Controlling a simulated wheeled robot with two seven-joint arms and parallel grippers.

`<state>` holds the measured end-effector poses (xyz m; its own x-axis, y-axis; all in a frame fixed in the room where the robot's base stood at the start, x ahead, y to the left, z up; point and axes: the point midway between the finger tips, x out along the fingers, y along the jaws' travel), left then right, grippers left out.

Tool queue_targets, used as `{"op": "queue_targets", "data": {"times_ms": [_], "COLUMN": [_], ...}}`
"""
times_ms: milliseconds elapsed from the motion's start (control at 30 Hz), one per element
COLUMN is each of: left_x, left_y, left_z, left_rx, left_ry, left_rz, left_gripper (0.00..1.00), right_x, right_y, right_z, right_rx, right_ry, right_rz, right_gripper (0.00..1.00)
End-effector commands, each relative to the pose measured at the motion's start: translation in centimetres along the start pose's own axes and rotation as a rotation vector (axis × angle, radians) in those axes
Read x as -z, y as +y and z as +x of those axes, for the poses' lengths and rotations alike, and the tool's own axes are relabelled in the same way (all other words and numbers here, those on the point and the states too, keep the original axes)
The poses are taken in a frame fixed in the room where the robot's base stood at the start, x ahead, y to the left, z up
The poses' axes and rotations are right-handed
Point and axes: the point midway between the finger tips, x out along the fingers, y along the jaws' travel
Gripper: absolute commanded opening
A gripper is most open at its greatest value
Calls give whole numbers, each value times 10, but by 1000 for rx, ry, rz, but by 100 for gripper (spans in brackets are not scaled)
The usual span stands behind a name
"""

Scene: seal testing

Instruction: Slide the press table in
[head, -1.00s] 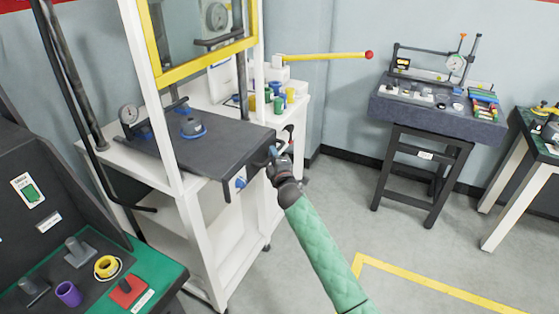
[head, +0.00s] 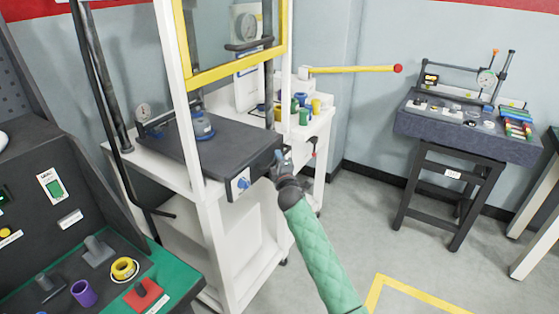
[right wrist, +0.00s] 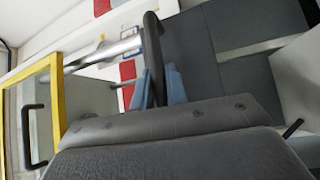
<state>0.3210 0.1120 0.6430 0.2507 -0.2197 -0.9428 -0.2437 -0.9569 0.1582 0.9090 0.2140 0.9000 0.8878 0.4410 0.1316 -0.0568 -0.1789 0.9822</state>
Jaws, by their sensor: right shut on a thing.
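My right gripper (head: 281,162) is at the table's front right corner. In the right wrist view its blue-grey fingers (right wrist: 160,88) are shut around a black bar handle (right wrist: 153,50). In the head view the gripper mostly hides the handle. My left gripper is not in view.
A lever with a red knob (head: 355,69) sticks out right of the press. A side stand (head: 318,122) holds coloured cups. A green-topped console (head: 180,272) is at lower left. A granite-topped bench (head: 465,139) stands at right. Open floor lies between.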

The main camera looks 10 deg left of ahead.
Motion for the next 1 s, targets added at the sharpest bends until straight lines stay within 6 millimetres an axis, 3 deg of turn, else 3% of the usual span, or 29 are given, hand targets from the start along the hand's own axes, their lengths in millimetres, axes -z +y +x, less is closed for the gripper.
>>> {"op": "queue_targets", "data": {"times_ms": [67, 100, 200, 633, 1000], "left_x": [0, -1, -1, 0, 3], "left_y": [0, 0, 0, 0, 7], "left_z": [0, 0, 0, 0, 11], "left_rx": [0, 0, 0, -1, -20], "left_ry": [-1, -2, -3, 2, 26], "left_rz": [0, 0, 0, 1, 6], "left_gripper": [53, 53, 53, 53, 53], "right_x": [3, 3, 3, 1, 2], "right_y": [0, 1, 1, 0, -1], "right_z": [1, 1, 1, -5, -48], "right_rx": [0, -1, -1, -1, -1], "right_ry": [3, 3, 3, 2, 3], "right_rz": [1, 1, 1, 1, -1], "right_gripper": [0, 16, 36, 36, 36]}}
